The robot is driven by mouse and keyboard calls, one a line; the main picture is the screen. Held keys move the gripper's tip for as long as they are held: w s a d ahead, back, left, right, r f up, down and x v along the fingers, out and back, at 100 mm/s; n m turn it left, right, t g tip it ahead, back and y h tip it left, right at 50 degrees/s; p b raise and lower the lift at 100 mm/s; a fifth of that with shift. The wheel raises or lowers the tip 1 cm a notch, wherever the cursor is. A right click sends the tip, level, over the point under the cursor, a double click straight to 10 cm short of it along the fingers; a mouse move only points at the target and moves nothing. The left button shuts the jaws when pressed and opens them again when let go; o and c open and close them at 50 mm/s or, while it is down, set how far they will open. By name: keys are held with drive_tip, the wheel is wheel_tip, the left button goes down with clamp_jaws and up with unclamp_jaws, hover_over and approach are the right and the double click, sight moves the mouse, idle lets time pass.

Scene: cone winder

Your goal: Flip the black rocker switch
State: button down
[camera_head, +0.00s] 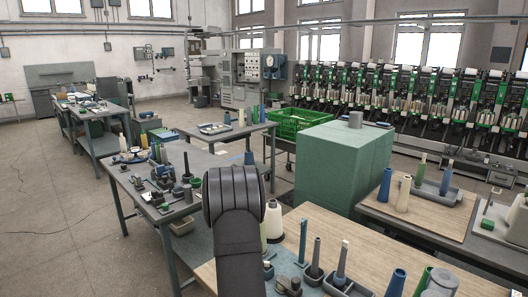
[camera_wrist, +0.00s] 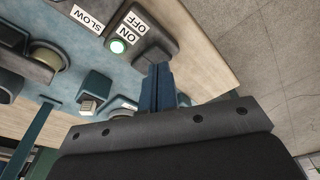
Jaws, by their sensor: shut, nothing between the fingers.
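In the head view my dark arm covers the gripper and the control box.
Bare floor (camera_wrist: 265,60) lies right of the wooden board. In the head view, cones and posts crowd the front workbench (camera_head: 370,265).

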drive_tip(key=shift+f, duration=1)
idle(1.0)
drive_tip(key=shift+r, duration=3.55)
drive_tip(key=shift+f, duration=3.5)
drive_tip(key=shift+r, duration=0.1)
